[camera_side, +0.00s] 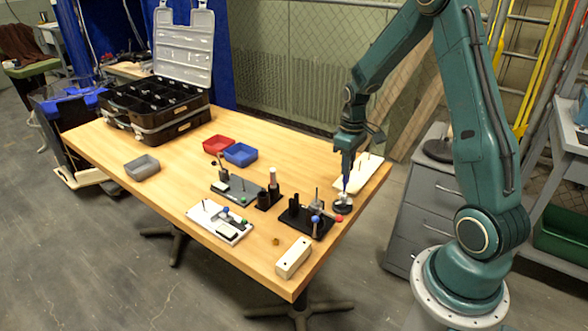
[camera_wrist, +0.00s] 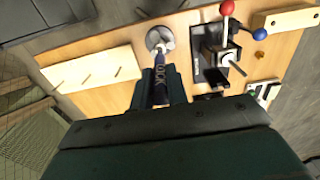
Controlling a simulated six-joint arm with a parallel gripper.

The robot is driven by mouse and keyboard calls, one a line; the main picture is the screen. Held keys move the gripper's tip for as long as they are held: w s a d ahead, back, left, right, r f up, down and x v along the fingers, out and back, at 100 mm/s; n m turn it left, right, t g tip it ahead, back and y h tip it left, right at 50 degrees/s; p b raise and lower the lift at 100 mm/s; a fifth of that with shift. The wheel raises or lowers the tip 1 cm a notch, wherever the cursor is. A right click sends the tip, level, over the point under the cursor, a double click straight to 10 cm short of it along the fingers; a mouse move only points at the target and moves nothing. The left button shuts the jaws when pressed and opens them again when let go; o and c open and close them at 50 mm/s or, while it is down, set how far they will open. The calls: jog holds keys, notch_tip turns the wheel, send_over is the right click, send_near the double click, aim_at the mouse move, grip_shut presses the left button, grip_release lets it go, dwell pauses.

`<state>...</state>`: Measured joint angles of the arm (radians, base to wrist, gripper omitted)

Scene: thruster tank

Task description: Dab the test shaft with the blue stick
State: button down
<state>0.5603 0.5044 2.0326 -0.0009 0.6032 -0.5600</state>
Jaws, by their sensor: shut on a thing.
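My gripper (camera_side: 347,168) points down over the right end of the bench and is shut on the blue stick (camera_side: 345,186). In the wrist view the stick (camera_wrist: 159,76) stands between the fingers, with part of a label showing. Its pale tip is at the round metal-and-black holder (camera_wrist: 160,38), which also shows in the side view (camera_side: 343,206); I cannot tell whether they touch. A metal shaft (camera_wrist: 237,69) sticks out of the black fixture (camera_wrist: 210,66) to the right, apart from the stick. It seems to be the test shaft. The fixture (camera_side: 306,222) stands left of my gripper.
A cream board (camera_side: 358,173) with thin upright pegs stands close behind my gripper. Other fixtures (camera_side: 238,190), red (camera_side: 217,145) and blue (camera_side: 241,154) bins and a cream block (camera_side: 293,258) share the bench.

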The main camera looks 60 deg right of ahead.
jog(key=shift+r, duration=0.1)
jog(key=shift+r, duration=2.4)
